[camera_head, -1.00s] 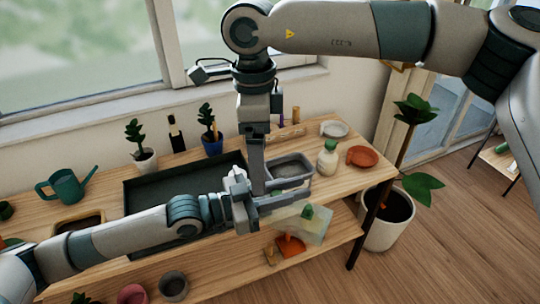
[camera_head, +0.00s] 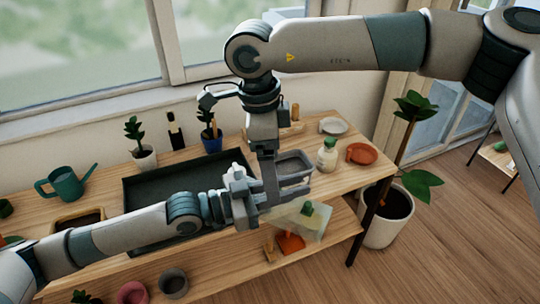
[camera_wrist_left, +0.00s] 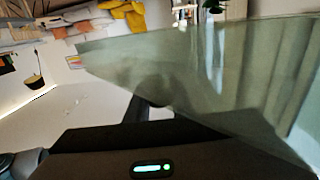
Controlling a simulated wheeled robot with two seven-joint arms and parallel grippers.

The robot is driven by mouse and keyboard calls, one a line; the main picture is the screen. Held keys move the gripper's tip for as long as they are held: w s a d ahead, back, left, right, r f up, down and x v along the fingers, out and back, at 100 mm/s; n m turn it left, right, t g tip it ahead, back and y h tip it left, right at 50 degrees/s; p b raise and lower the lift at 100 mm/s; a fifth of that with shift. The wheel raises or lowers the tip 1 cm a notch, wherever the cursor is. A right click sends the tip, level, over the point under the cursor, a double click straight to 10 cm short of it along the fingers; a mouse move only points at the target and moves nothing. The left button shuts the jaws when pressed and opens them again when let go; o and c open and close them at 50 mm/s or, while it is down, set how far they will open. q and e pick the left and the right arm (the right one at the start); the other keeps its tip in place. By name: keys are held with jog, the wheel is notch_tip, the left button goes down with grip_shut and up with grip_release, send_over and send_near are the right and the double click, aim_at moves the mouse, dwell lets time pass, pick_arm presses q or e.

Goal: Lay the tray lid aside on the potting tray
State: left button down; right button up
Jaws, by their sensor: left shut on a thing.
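My left gripper (camera_head: 282,196) is shut on a pale, see-through lid (camera_head: 318,220), in front of the bench's front edge. In the left wrist view, the lid (camera_wrist_left: 200,75) is a large greenish clear panel, tilted across the picture. The potting tray (camera_head: 140,207) is a wide, dark, shallow tray on the bench, behind my left forearm, which hides part of its front. My right gripper (camera_head: 268,180) points down beside a small grey tray (camera_head: 300,158) and overlaps my left gripper in the picture. Its fingertips are too hidden to read.
A teal watering can (camera_head: 67,185) and potted plants (camera_head: 145,158) are at the left and back. The potting tray's floor looks clear.

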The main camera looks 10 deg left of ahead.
jog(key=f, duration=0.5)
jog(key=d+f, duration=0.1)
jog(key=f, duration=0.2)
jog(key=shift+w+f, duration=0.1)
jog(key=shift+f, duration=0.25)
